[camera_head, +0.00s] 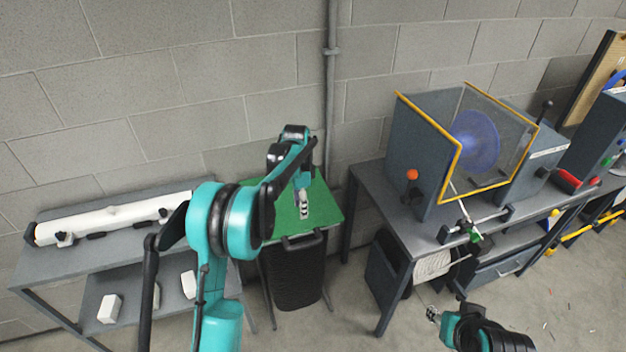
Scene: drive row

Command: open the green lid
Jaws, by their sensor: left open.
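The green lid (328,205) lies flat and closed on top of a dark ribbed bin (296,275) in the middle of the view. A dark handle bar (303,241) shows along its front edge. My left gripper (304,209) is open and empty, pointing down above the lid's middle; I cannot tell whether it touches the lid. My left arm hides the lid's left part. My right gripper (433,314) is low at the bottom right, away from the lid, and looks open with nothing between its fingers.
A grey bench (55,262) with a long white tube (110,216) and white blocks stands at left. At right, a workbench (397,240) carries a guarded machine with a blue disc (474,140). A pipe (331,90) runs up the wall behind the lid. Floor is free at front.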

